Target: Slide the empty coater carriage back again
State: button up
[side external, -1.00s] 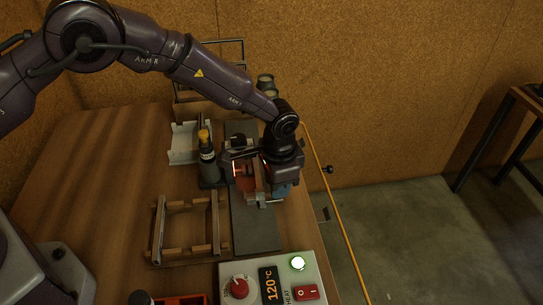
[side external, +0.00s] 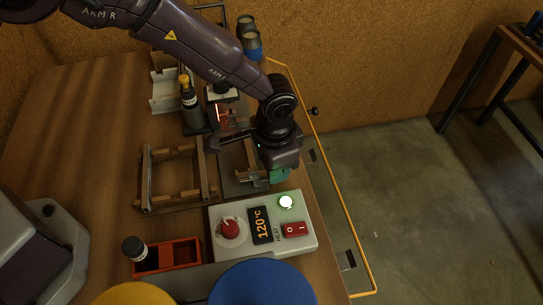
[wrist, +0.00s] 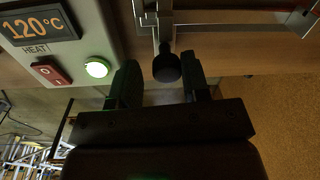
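The coater carriage (side external: 240,158) is a metal frame with a brownish bar, on the grey track plate (side external: 234,187). It stands at the plate's near end, close to the heater box, and no glass shows in it. A dark round knob (wrist: 167,66) sticks out from its metal bracket in the wrist view. My gripper (side external: 268,178) is low at the carriage's right side, partly covering it. In the wrist view my gripper's fingers (wrist: 161,72) stand apart on either side of the knob, with a gap visible on the left; contact on the right is unclear.
The heater box (side external: 262,228) with a lit green button and 120°C display stands just in front. A wooden frame (side external: 147,178) lies left. A bottle (side external: 190,99) in a dark stand is behind. An orange rail (side external: 335,185) runs along the table's right edge.

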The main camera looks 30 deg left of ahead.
jog(key=shift+o, duration=1)
jog(key=shift+r, duration=0.25)
notch_tip(320, 180, up, 12)
jog(key=shift+s+d+r, duration=0.2)
jog(key=shift+d+r, duration=0.05)
